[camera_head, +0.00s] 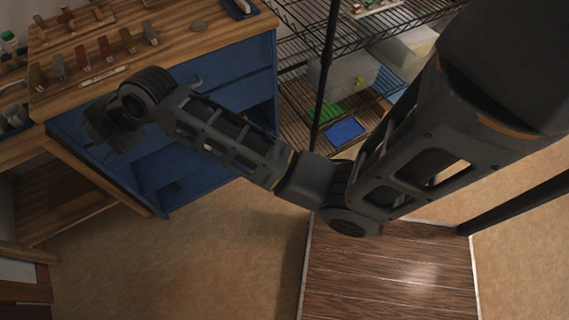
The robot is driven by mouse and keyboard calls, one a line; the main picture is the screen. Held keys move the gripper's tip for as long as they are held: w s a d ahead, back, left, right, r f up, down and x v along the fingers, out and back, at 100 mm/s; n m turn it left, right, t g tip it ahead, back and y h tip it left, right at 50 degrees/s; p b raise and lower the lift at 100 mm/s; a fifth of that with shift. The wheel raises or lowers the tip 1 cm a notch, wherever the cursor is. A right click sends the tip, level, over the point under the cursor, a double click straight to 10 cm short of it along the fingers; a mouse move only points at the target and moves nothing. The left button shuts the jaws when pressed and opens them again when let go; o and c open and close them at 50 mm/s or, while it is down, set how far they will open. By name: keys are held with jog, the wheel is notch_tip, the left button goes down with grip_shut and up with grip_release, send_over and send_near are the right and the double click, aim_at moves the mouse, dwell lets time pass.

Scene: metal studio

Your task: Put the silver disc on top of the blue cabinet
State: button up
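The blue cabinet (235,72) stands at the upper left with a wooden worktop. No other disc is clearly visible. My gripper (100,135) is at the left, in front of the cabinet's blue front and near the worktop's front edge. Its fingers are dark and partly hidden by my wrist, so I cannot tell whether they are open or hold anything.
Several handled tools (105,46) stand in rows on the worktop. A blue tray (238,9) sits at its back edge. A black wire shelf (296,50) with bins stands right of the cabinet. The tan floor (190,265) in front is clear.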

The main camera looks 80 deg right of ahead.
jog(key=s+a+f+m+t+h, duration=0.1)
jog(key=s+a+f+m, duration=0.1)
jog(key=s+a+m, duration=0.6)
jog(key=s+a+f+m+t, duration=0.1)
jog(key=s+a, duration=0.2)
jog(key=s, duration=0.8)
jog(key=s+d+r+m, duration=0.1)
jog(key=s+r, duration=0.2)
jog(key=s, duration=0.4)
jog(key=s+d+r+m+t, duration=0.1)
jog(key=s+r, duration=0.3)
jog(key=s, duration=0.4)
jog(key=s+d+r+m+t, duration=0.1)
jog(key=s+r, duration=0.3)
jog(key=s, duration=0.4)
jog(key=shift+s+d+r+m+h, duration=0.2)
jog(key=shift+d+m+h, duration=0.1)
jog(key=shift+d+m, duration=0.55)
